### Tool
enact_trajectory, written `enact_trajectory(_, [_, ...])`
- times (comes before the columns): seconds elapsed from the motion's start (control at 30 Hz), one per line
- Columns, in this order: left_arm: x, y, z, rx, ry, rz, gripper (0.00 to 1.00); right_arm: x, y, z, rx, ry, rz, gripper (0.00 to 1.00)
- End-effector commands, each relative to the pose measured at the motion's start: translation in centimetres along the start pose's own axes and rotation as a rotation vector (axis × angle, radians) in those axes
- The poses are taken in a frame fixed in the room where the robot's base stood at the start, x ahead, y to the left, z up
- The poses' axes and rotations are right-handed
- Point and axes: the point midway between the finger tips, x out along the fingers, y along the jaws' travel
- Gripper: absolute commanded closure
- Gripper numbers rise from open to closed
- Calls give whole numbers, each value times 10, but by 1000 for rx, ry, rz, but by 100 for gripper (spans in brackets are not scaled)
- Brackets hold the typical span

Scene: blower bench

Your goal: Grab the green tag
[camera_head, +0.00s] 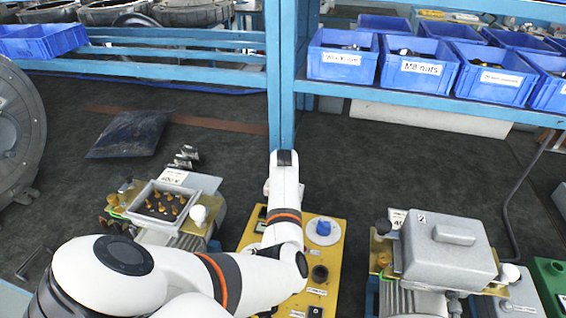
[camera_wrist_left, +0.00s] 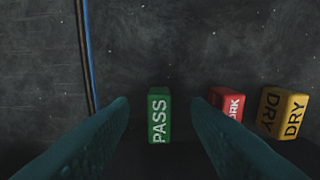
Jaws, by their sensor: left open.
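The green tag (camera_wrist_left: 159,116), a block lettered PASS, shows in the left wrist view. It lies in line with the gap between the fingers of my left gripper (camera_wrist_left: 160,103). That gripper is open and empty, with one dark teal finger on each side of the tag in the picture; I cannot tell how far the tag is from the fingertips. In the head view my left arm reaches in from the lower left, but its fingers are hidden. I cannot make out the green tag there. My right gripper is in neither view.
A red tag (camera_wrist_left: 227,104) lies right of the green one, partly behind the right finger. A yellow tag lettered DRY (camera_wrist_left: 282,112) is farther right. A yellow panel (camera_head: 323,262) lies under my arm. A grey-covered motor (camera_head: 449,250) stands right. Blue bins (camera_head: 341,66) line the back shelf.

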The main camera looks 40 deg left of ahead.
Motion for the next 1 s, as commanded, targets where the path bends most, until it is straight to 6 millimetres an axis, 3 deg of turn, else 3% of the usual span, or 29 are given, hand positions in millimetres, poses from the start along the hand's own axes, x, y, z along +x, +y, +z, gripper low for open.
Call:
enact_trajectory(0.2, [24, 1, 0, 0, 1, 1, 56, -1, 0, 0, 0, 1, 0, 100])
enact_trajectory(0.43, [25, 0, 0, 0, -1, 1, 56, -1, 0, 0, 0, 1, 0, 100])
enact_trajectory(0.7, [24, 0, 0, 0, 0, 0, 100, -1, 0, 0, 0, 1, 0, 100])
enact_trajectory(1.0, [21, 0, 0, 0, -1, 0, 100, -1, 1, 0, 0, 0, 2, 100])
